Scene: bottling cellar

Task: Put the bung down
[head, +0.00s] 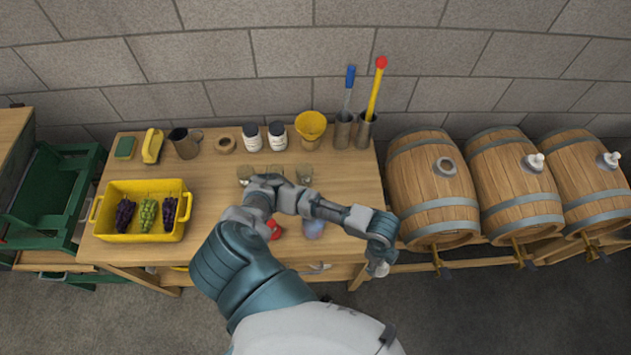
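My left arm reaches up over the bench and bends to the right. Its gripper (377,263) points down at the bench's front right corner and appears shut on a small pale bung (382,270). Only part of the bung shows below the fingers. Whether it is over the bench edge or the floor is hard to tell. The nearest barrel (425,195) has an open bung hole with a grey ring (445,167). The other two barrels (512,185) (592,180) have white bungs (533,162) (608,160) in place. My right gripper is not in view.
The wooden bench (225,185) holds a yellow crate (140,235) of grapes, a jug (184,143), jars (252,137), a yellow funnel (311,125) and metal cylinders with tools (344,130). A red item (274,230) and a bluish item (314,229) lie by my arm. The bench's right end looks clear.

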